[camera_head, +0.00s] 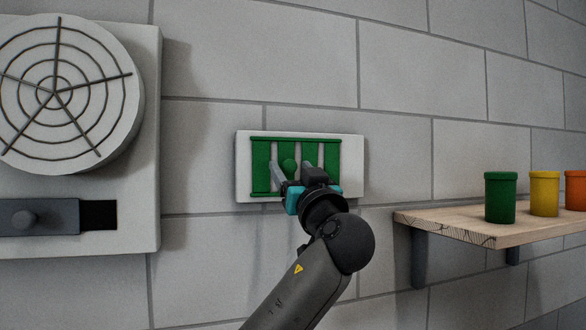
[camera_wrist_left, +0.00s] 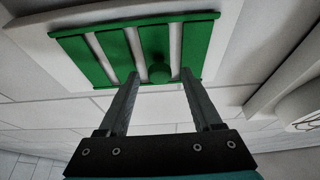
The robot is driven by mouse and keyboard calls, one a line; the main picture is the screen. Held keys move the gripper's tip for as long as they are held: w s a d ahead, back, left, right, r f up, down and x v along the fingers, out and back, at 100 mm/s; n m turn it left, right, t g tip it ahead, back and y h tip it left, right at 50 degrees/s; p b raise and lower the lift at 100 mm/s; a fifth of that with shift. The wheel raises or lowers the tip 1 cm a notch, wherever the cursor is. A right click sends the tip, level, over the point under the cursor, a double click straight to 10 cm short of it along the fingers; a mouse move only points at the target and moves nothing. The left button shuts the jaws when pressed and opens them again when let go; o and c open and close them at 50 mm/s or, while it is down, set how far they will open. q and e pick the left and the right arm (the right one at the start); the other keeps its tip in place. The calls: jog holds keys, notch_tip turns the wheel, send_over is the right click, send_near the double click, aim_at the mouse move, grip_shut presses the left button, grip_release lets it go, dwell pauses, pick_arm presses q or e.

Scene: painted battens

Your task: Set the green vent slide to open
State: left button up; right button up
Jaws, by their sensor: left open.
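The green vent slide (camera_head: 260,166) is a set of green upright slats between two rails on a white wall plate (camera_head: 352,168). Pale gaps show between the slats. A round green knob (camera_head: 288,165) stands out from it. In the left wrist view the slats (camera_wrist_left: 197,44) and the knob (camera_wrist_left: 160,73) also show. My left gripper (camera_head: 293,174) is open in front of the vent. In the left wrist view its fingertips (camera_wrist_left: 160,82) are on either side of the knob, with gaps visible between. Contact cannot be told. My right gripper is not in view.
At the right, a wooden shelf (camera_head: 470,226) holds a green jar (camera_head: 500,198), a yellow jar (camera_head: 544,194) and an orange jar (camera_head: 576,190).

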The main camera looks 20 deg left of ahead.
pick_arm(q)
jog(key=shift+c, duration=0.3)
grip_shut()
dwell(1.0)
